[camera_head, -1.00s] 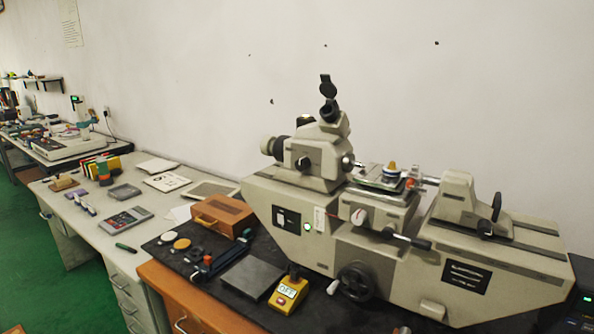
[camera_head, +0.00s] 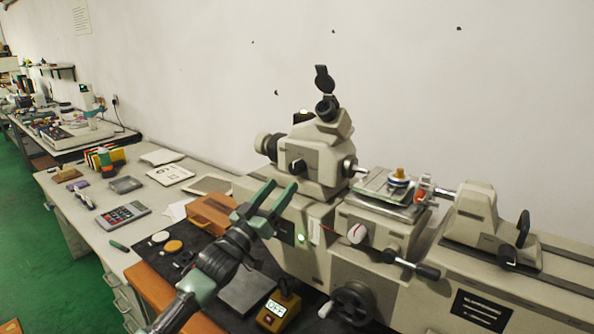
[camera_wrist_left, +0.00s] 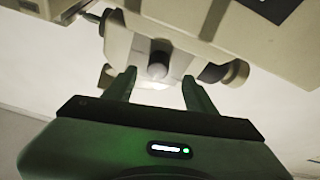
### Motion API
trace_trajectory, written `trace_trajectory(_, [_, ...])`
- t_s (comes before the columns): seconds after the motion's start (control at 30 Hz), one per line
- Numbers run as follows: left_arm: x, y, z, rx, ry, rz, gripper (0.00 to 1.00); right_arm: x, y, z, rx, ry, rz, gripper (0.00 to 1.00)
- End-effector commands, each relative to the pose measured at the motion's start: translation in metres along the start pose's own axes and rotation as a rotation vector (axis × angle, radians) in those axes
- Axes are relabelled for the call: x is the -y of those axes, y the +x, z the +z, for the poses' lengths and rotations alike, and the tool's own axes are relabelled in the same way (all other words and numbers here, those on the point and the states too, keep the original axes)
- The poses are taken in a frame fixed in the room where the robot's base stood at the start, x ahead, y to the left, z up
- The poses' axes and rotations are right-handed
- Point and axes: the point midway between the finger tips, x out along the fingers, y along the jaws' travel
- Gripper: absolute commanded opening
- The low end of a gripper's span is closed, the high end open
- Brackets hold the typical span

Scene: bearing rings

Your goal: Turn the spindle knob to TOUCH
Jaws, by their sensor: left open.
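A dark knob (camera_head: 297,165) on the front of the grey machine's headstock (camera_head: 318,170) appears to be the spindle knob. Its position lettering is too small to read. In the left wrist view this knob (camera_wrist_left: 157,70) shows beyond and between the fingertips, apart from them. My left gripper (camera_head: 280,187) is open and empty, in front of the headstock and below and left of the knob in the head view. It also shows in the left wrist view (camera_wrist_left: 157,88) with its green fingers spread. My right gripper is out of view.
A white knob with a red line (camera_head: 357,233), a dark lever (camera_head: 410,264) and a handwheel (camera_head: 352,303) stick out from the machine. A wooden box (camera_head: 211,213) and a yellow box reading OFF (camera_head: 278,310) stand on the dark mat near my arm.

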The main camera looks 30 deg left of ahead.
Motion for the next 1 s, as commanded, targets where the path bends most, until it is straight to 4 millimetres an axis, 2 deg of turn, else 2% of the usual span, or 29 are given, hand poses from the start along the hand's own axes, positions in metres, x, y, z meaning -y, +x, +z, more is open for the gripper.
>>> trace_trajectory(0.23, [-0.001,0.043,-0.004,-0.001,0.002,-0.001,0.55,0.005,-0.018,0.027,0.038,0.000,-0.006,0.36])
trace_trajectory(0.37, [-0.001,0.058,-0.002,0.001,0.001,-0.001,0.55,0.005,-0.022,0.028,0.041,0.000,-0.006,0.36])
trace_trajectory(0.6, [-0.001,0.066,0.001,0.003,0.002,-0.001,0.55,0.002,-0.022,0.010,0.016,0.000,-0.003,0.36])
trace_trajectory(0.77, [-0.001,0.065,0.001,0.003,0.002,-0.001,0.55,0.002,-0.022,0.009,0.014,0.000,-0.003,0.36])
trace_trajectory(0.93, [-0.001,0.065,0.001,0.003,0.002,-0.001,0.08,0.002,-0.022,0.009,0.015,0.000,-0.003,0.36])
trace_trajectory(0.97, [-0.001,0.065,0.001,0.003,0.002,-0.001,0.00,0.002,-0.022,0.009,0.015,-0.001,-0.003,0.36])
trace_trajectory(1.0, [-0.001,0.065,0.001,0.003,0.002,-0.001,0.00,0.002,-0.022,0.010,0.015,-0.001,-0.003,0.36])
